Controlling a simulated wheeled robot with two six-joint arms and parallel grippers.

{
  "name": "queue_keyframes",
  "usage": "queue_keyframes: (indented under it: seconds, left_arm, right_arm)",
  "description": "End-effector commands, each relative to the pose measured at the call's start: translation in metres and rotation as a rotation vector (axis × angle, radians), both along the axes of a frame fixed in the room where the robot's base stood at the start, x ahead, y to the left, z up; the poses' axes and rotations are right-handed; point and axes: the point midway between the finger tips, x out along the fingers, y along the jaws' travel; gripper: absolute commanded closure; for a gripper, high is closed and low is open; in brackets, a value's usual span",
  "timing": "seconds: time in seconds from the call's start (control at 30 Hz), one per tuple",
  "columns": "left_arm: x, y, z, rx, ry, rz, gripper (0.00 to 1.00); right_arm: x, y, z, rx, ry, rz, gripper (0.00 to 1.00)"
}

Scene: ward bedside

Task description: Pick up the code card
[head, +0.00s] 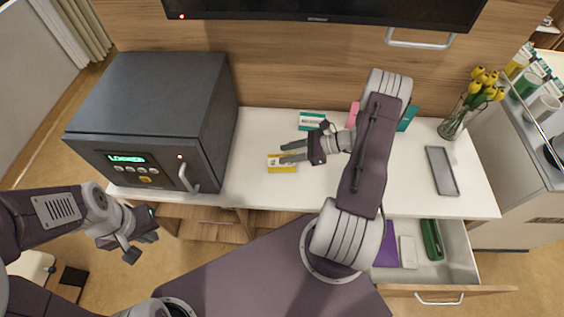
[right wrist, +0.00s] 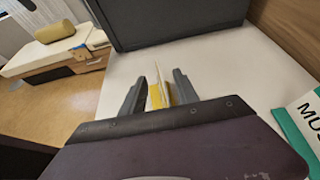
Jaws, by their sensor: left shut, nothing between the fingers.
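A small yellow and white card (head: 282,167) is on the white counter, right of the dark safe; I take it as the code card, though its print is too small to read. My right gripper (head: 287,152) is open above it, with one finger overlapping the card in the head view. In the right wrist view the card (right wrist: 160,92) appears almost edge-on between the open fingers of the right gripper (right wrist: 158,92); I cannot tell whether either touches it. My left gripper (head: 132,246) is shut and empty, low in front of the safe.
The dark safe (head: 150,110) stands left on the counter (head: 245,190). A teal-and-white card (head: 311,120) lies behind my right gripper; pink and teal items stand behind my arm. A grey tray (head: 442,171) and a vase of yellow flowers (head: 455,122) are right. An open drawer (head: 440,270) juts forward.

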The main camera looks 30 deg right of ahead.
Motion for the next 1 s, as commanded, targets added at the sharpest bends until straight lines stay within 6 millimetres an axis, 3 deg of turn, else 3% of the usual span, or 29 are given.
queue_keyframes:
  seconds: [0.13,0.37,0.5,1.0]
  left_arm:
    - [0.0001,0.0,0.0029,0.0,0.0,0.0,1.0]
    - [0.0,-0.0001,0.0024,0.0,0.0,0.0,1.0]
    - [0.0,-0.0001,0.0024,0.0,0.0,0.0,1.0]
    - [0.0001,0.0,0.0022,0.0,0.0,0.0,1.0]
  right_arm:
    - [0.0089,0.0155,-0.0078,0.001,0.0,0.002,0.63]
    - [0.0101,0.0166,-0.0095,0.0,-0.001,0.0,0.63]
    - [0.01,0.0165,-0.0093,0.0,-0.001,0.0,1.0]
    - [0.0103,0.0156,-0.0088,-0.005,0.0,-0.001,1.0]
